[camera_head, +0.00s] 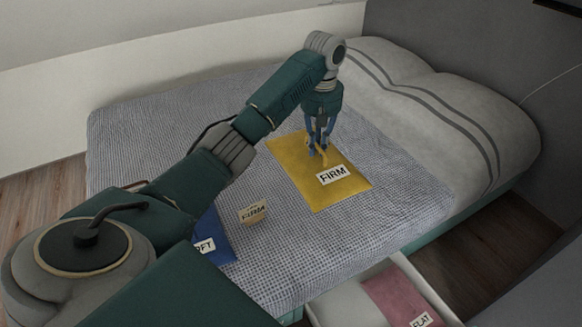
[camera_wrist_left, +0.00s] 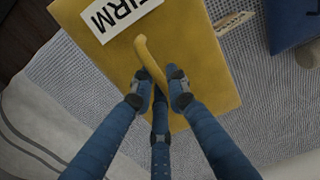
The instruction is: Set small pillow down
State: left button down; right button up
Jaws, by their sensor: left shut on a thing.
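A flat yellow pillow (camera_head: 300,165) with a white "FIRM" label lies level over the bed's blue-white checked cover, seemingly on it; any small gap underneath cannot be told. It also shows in the left wrist view (camera_wrist_left: 205,70), where a yellow strap stands up from its face. My left gripper (camera_head: 318,150) points down over the pillow's middle. Its blue fingers (camera_wrist_left: 160,84) are closed around the strap. My right gripper is in neither view.
A large striped pillow (camera_head: 430,105) fills the bed's head end. A pink "FLAT" pillow (camera_head: 395,297) lies in an open drawer (camera_head: 345,305) below.

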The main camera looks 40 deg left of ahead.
pick_arm(q)
notch_tip(320, 180, down, 8)
jog(key=shift+a+r+b, duration=0.1)
jog(key=shift+r+b, duration=0.15)
jog(key=shift+b, duration=0.7)
notch_tip(320, 180, down, 12)
jog(key=b, duration=0.3)
jog(key=shift+f, duration=0.25)
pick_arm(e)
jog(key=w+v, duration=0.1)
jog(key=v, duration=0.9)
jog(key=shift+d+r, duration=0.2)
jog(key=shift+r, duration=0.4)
pick_arm(q)
jog(key=c, duration=1.7)
grip_release()
jog(key=shift+f, duration=0.15)
